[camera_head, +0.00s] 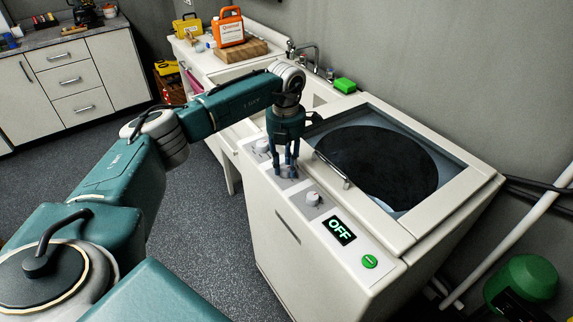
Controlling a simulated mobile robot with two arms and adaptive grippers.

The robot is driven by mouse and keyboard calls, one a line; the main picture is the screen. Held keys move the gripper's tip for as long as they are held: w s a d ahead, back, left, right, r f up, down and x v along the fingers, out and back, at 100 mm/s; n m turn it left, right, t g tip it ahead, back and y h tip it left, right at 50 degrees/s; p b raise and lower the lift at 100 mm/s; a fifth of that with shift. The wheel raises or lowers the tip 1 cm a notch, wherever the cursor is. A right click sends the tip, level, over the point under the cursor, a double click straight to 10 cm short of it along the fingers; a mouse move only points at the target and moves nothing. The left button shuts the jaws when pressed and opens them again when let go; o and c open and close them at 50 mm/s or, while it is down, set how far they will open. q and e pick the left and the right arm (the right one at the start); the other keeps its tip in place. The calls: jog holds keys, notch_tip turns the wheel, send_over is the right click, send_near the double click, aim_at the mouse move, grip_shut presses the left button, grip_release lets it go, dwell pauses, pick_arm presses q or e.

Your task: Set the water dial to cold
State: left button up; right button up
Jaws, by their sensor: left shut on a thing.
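A white top-loading washer has a sloped front control panel (328,215) with three knobs in a row. My left gripper (287,167) points down over the middle knob (288,173) and is shut on it; the fingers hide most of the knob. Another knob (262,146) is to its left and a third knob (313,198) to its right; both are free. The labels are too small to read, so I cannot tell which knob is the water dial or where the held knob points. My right gripper is out of view.
The washer's display (340,230) reads OFF beside a green button (370,261). The lid (455,200) is closed, with a handle (332,169) near my gripper. A sink counter with an orange jug (229,28) and a green sponge (344,85) stand behind. Floor on the left is clear.

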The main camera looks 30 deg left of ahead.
aim_at(283, 170)
pick_arm(q)
jog(key=shift+s+a, duration=0.15)
dwell(0.3)
jog(key=o, duration=0.9)
jog(key=shift+o, duration=1.3)
jog(key=shift+s, duration=0.2)
jog(key=shift+r, duration=0.3)
notch_tip(283, 170, up, 12)
jog(key=shift+f, duration=0.25)
jog(key=shift+s+f, duration=0.1)
